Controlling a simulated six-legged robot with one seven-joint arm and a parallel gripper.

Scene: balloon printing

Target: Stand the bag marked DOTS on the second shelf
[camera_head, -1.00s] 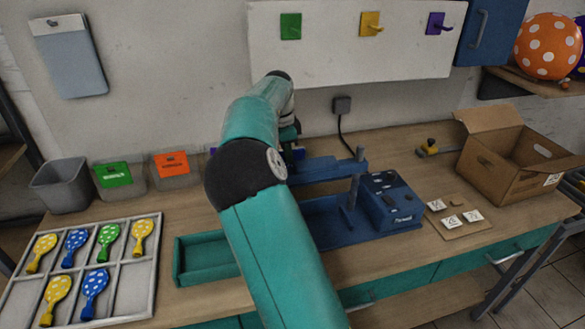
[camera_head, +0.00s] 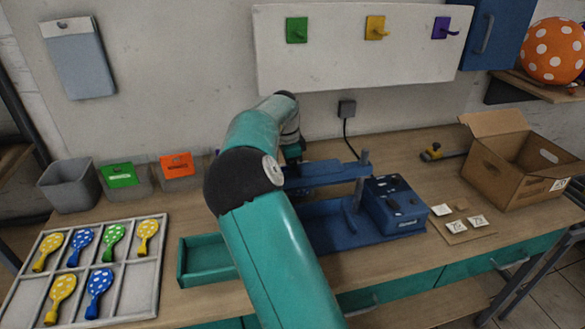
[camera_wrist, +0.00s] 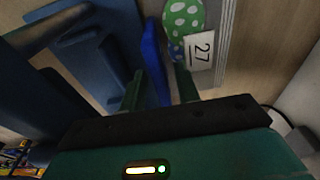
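In the wrist view my gripper (camera_wrist: 158,72) has its two teal fingers apart, with a narrow blue piece (camera_wrist: 151,55), seen nearly edge-on, between them. Visible gaps separate it from the fingers. Beyond the fingertips are a green shape with white dots (camera_wrist: 183,18) and a white tag reading 27 (camera_wrist: 200,50). I cannot tell whether these belong to a bag. In the head view my gripper is mostly hidden behind my forearm and the blue press (camera_head: 325,172). I read no DOTS marking. A bit of blue (camera_head: 217,152) shows beside my elbow. The second shelf is not identifiable.
Green-labelled (camera_head: 120,175) and orange-labelled (camera_head: 177,166) containers stand by a grey bin (camera_head: 67,186). Dotted balloons lie in a divided tray (camera_head: 143,288). An open cardboard box (camera_head: 515,172) stands at the right. Hooks line the wall board (camera_head: 345,65).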

